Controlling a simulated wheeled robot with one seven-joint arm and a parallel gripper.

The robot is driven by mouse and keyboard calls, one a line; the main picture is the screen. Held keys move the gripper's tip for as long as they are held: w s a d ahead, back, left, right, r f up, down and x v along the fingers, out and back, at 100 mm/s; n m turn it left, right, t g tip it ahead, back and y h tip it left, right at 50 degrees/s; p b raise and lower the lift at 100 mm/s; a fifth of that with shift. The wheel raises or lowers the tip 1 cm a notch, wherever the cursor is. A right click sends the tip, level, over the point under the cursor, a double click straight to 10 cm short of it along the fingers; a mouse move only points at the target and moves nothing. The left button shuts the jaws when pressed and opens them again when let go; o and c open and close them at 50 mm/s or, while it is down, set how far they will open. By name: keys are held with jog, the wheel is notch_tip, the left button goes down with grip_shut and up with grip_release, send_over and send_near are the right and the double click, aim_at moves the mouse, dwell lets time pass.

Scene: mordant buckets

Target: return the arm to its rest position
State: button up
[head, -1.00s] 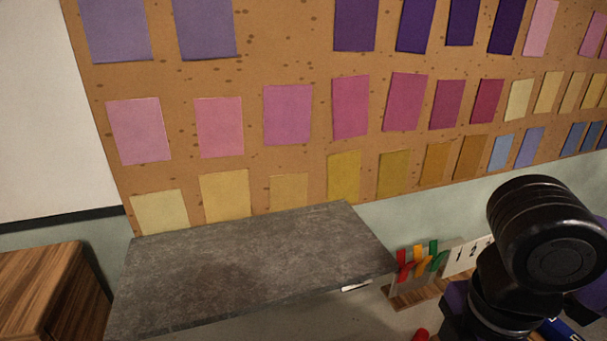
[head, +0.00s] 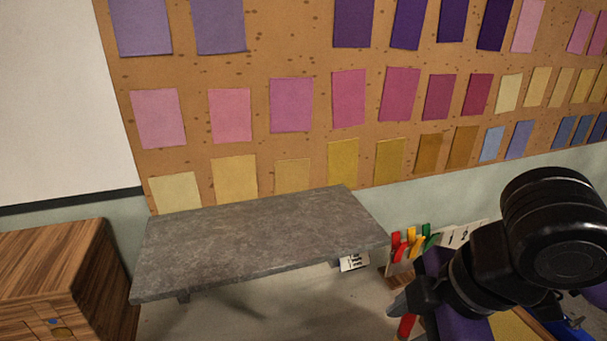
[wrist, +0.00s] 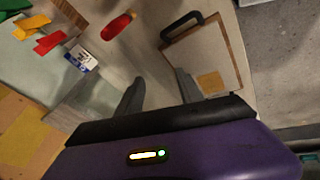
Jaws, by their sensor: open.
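My gripper (wrist: 158,88) shows in the wrist view with its two dark fingers apart and nothing between them. Past the fingertips lie a clipboard (wrist: 222,50) with a pale sheet and an ochre swatch, and a red object (wrist: 117,27); neither is touched in that view. In the head view my black arm links and purple gripper housing fill the lower right. One dark finger (head: 414,298) shows there, and the rest of the gripper is partly hidden by the arm.
A grey stone-like shelf (head: 260,240) stands out left of my arm. A rack of coloured clips (head: 412,241) is close behind the arm. A wooden cabinet (head: 50,265) is at the left. A swatch board (head: 262,70) covers the wall. Space under the shelf looks clear.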

jog(key=w+a+r+m+t+y, duration=0.2)
jog(key=w+a+r+t+y, duration=0.25)
jog(key=r, duration=0.35)
jog(key=w+a+r+m+t+y, duration=0.1)
jog(key=w+a+r+t+y, duration=0.25)
jog(key=a+r, duration=0.3)
jog(key=d+r+m+t+y, duration=0.1)
jog(key=d+r+m+t, duration=0.5)
jog(key=r+m+t, duration=0.25)
jog(key=s+d+f+m+t+h, duration=0.2)
jog(key=s+d+f+m+h, duration=0.2)
jog(key=d+f+m+h, duration=0.3)
jog(key=s+d+f+m+t+h, duration=0.1)
jog(key=s+d+f+m+h, duration=0.4)
jog(key=f+h, duration=0.3)
jog(key=s+f+n+g+y, duration=0.1)
jog(key=s+f+n+g, duration=0.2)
jog(key=s+f, duration=0.7)
jog(key=s+f+n+g+y, duration=0.2)
jog(key=s+f+n+g, duration=0.1)
jog(key=s+f, duration=0.8)
jog(key=s+g, duration=0.1)
jog(key=s, duration=0.3)
jog(key=shift+s+a+g, duration=0.35)
jog(key=shift+s, duration=0.05)
